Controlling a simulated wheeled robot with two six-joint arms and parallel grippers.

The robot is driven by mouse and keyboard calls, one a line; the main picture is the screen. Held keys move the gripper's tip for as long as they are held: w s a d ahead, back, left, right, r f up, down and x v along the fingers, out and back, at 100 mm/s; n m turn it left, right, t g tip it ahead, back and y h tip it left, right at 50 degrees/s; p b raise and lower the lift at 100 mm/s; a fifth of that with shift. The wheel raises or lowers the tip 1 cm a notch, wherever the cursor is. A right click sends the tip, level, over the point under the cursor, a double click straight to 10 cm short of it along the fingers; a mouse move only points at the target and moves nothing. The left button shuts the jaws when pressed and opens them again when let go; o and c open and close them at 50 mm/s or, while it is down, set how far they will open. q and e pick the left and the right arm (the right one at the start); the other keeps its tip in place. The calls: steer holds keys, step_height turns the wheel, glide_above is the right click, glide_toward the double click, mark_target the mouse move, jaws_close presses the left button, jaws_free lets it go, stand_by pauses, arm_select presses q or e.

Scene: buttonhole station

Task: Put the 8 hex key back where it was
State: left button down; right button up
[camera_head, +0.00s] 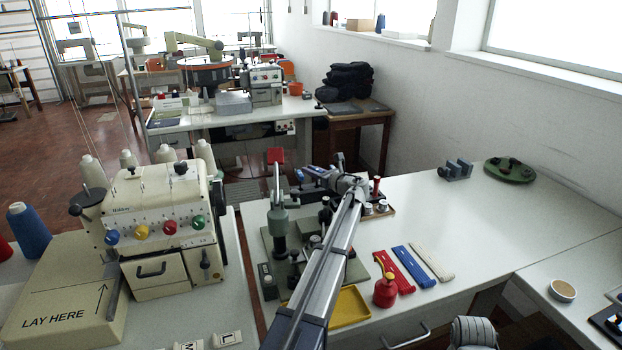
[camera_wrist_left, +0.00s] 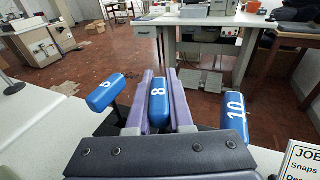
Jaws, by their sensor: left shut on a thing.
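My left gripper (camera_head: 318,178) reaches over the far edge of the white bench in the head view. In the left wrist view its two purple fingers (camera_wrist_left: 158,84) are shut on the blue handle of the 8 hex key (camera_wrist_left: 157,103), its number facing the camera. A blue handle marked 5 (camera_wrist_left: 107,92) stands to the left and one marked 10 (camera_wrist_left: 235,117) to the right, both apart from the fingers. My right gripper does not show.
A green press (camera_head: 278,222) stands beside the left arm. A yellow tray (camera_head: 350,308), a red oil can (camera_head: 385,290) and red, blue and cream strips (camera_head: 413,267) lie near it. A cream sewing machine (camera_head: 160,222) stands left. The right bench top is mostly clear.

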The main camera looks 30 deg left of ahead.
arm_select(q)
steer(key=shift+f, duration=0.15)
steer(key=c, duration=1.3)
jaws_free()
steer(key=shift+f, duration=0.1)
steer(key=o, duration=0.5)
steer(key=shift+r+p, duration=0.3)
steer(key=shift+r, duration=0.05)
steer(key=p+v, duration=0.1)
steer(key=v, duration=1.1)
